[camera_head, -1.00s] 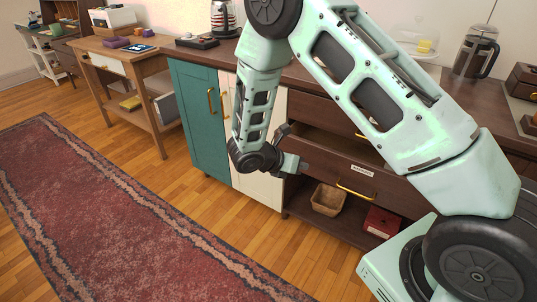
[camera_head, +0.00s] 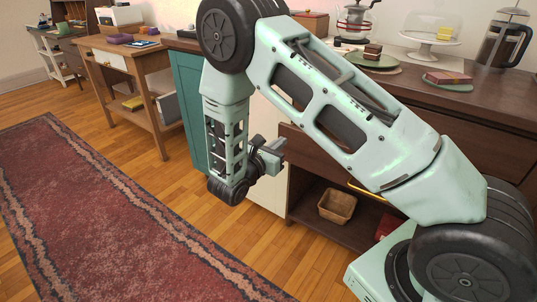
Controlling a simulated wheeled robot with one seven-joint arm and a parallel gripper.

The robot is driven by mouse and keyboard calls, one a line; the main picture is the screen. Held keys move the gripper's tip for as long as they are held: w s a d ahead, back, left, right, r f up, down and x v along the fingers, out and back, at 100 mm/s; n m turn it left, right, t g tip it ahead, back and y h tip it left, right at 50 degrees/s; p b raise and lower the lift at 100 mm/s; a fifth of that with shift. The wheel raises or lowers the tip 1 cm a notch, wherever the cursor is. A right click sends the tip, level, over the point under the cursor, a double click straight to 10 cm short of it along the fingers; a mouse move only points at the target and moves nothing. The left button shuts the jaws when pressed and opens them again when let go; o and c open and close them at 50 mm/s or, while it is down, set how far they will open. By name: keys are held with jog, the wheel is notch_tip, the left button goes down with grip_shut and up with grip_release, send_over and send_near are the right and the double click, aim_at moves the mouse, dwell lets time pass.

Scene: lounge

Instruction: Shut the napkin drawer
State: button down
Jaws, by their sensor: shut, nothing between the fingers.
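The napkin drawer (camera_head: 318,158) is in the dark wood cabinet, its brown front partly showing below my arm. Its label is hidden by the arm. Part of a gold handle (camera_head: 365,188) shows below the arm. No open drawer interior is visible, but the arm covers much of the front, so I cannot tell if it is fully closed. My gripper (camera_head: 276,152) is shut and empty, at the left end of the drawer front. I cannot tell whether it touches the front.
An open shelf below holds a wicker basket (camera_head: 337,205) and a red box (camera_head: 388,226). A teal door (camera_head: 190,105) is left of my arm. The countertop carries a cake stand (camera_head: 432,42), plates and a French press (camera_head: 503,42). Wood floor and a red rug (camera_head: 100,210) lie clear at left.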

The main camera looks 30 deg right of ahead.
aim_at(298, 128)
jog(key=x, duration=0.6)
jog(key=shift+b, duration=0.35)
jog(key=p+x, duration=0.1)
jog(key=x, duration=0.5)
jog(key=shift+d, duration=0.35)
jog(key=shift+a, duration=0.1)
